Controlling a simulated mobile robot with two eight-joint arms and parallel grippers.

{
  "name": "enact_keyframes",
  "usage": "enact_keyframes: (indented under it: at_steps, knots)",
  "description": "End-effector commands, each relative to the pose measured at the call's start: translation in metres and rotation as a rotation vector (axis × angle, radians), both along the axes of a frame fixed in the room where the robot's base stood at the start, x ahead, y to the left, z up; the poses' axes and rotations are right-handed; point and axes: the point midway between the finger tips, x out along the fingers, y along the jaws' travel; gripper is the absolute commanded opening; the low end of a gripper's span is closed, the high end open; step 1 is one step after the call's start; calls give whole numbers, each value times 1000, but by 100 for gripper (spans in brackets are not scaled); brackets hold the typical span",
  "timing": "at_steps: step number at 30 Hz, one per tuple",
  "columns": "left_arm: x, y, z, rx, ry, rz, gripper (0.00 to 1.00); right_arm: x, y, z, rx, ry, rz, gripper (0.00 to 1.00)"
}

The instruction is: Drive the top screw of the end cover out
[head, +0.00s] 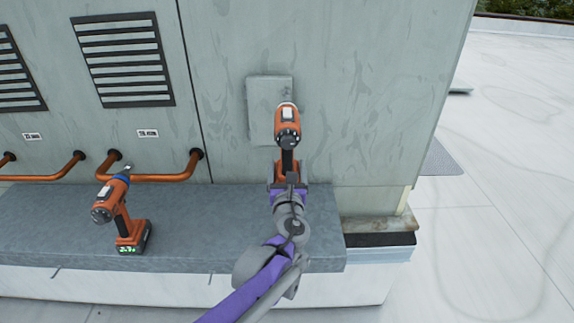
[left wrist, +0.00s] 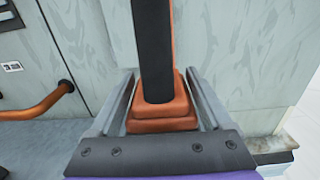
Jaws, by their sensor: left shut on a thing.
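The end cover (head: 262,95) is a small grey plate on the wall of the cooler, right of the dark seam. An orange and black driver (head: 287,130) stands upright in front of it, its head over the cover's right part. My left gripper (head: 288,184) is shut on the base of this driver, below its handle. The left wrist view shows the driver's black handle and orange foot (left wrist: 162,112) between the jaws. The top screw is not visible, and contact between bit and screw cannot be told. My right gripper is not in view.
A second orange driver (head: 124,215) with a blue collar stands on the grey ledge (head: 190,230) at left. Copper pipes (head: 165,177) stick out of the wall above the ledge. Vents (head: 122,60) are higher up. The white roof at right is open.

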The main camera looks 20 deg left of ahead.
Motion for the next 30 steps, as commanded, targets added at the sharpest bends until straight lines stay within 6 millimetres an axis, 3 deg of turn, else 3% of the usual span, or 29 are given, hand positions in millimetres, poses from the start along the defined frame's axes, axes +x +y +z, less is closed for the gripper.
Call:
enact_keyframes:
  at_steps: [21, 30]
  knots:
    - [-28, -8, 1, 2, -1, 0, 0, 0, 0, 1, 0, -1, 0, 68]
    - [-29, -8, 1, 2, -1, 1, 0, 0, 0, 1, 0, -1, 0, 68]
